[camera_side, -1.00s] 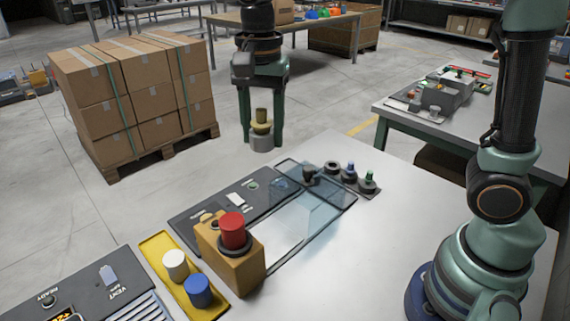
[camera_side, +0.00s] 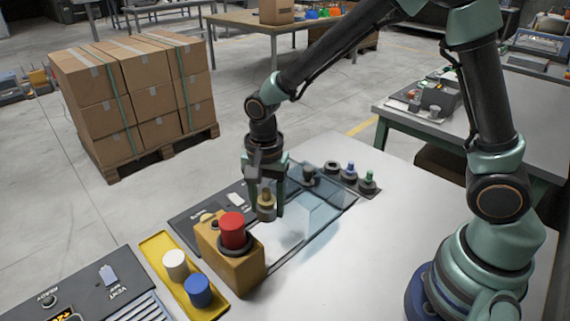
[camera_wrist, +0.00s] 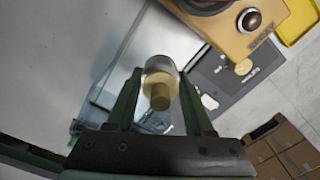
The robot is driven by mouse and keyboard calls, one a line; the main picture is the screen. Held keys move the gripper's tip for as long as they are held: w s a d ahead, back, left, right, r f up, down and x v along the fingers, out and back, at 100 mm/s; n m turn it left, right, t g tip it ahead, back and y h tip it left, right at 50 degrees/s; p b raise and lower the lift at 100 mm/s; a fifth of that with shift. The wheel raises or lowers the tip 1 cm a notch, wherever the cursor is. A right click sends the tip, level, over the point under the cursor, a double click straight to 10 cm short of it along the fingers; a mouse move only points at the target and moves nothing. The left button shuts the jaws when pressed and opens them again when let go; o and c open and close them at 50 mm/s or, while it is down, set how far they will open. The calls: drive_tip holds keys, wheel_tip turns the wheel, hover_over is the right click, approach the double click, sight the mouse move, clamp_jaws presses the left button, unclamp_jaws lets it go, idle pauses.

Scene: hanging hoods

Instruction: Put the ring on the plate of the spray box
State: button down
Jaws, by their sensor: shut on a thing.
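My gripper (camera_side: 266,197) is shut on a small round stepped piece (camera_side: 266,212) with a grey body and a tan or brass knob. I cannot tell for sure whether this piece is the ring. In the wrist view it (camera_wrist: 160,93) sits between both green fingers, with a pale rim around a yellowish cylinder. A dark panel (camera_side: 187,218) lies along the box's left side. The plate cannot be made out, and the height of the gap below the piece is unclear.
An orange-yellow box (camera_side: 235,270) with a red button (camera_side: 232,231) stands close at the lower left. A yellow tray (camera_side: 155,250) holds a white and a blue cylinder. Small knobbed parts (camera_side: 368,182) stand behind the clear box. The table's right part is bare.

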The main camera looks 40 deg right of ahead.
sight(266, 188)
drive_tip(key=shift+f, duration=3.25)
drive_tip(key=shift+f, duration=0.55)
drive_tip(key=shift+c, duration=1)
unclamp_jaws()
wheel_tip(266, 188, up, 11)
drive_tip(key=shift+r, duration=0.15)
drive_tip(key=shift+d+r, duration=0.2)
drive_tip(key=shift+r, duration=0.45)
drive_tip(key=s+d+r+n+t, duration=0.5)
drive_tip(key=s+d+r+n, duration=0.3)
drive_tip(key=d+r+n, duration=0.3)
drive_tip(key=shift+s+d+r+n+t, duration=0.2)
drive_tip(key=shift+s+n+t, duration=0.15)
drive_tip(key=shift+n, duration=0.15)
